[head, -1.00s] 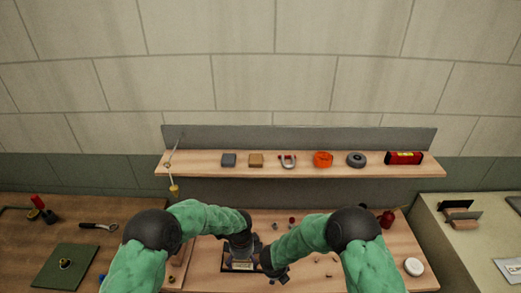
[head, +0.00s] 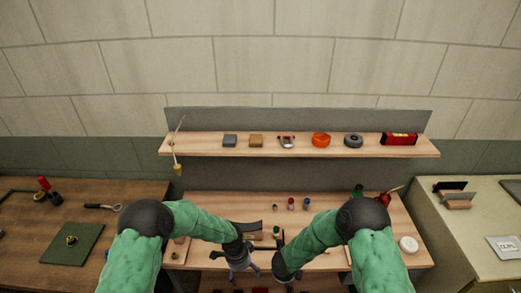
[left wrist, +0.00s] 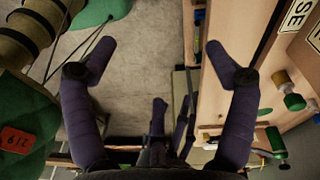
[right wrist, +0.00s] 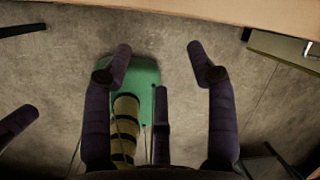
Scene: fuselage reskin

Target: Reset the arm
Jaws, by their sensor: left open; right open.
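My left gripper (head: 243,272) hangs near the front edge of the middle workbench (head: 205,210) in the head view. In the left wrist view its two dark fingers (left wrist: 159,55) are spread wide with nothing between them but concrete floor. My right gripper (head: 284,284) is beside it to the right in the head view, partly hidden by my forearm and the frame's lower edge. In the right wrist view its fingers (right wrist: 159,52) are apart and no object is gripped. Both arms are bent inward, with the forearms running toward each other.
A wall shelf (head: 205,149) holds several small items, including an orange ring (head: 321,139) and a red box (head: 398,138). Small bottles (head: 291,204) stand on the middle bench. A green mat (head: 72,243) lies left. A pale side table (head: 455,235) stands right.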

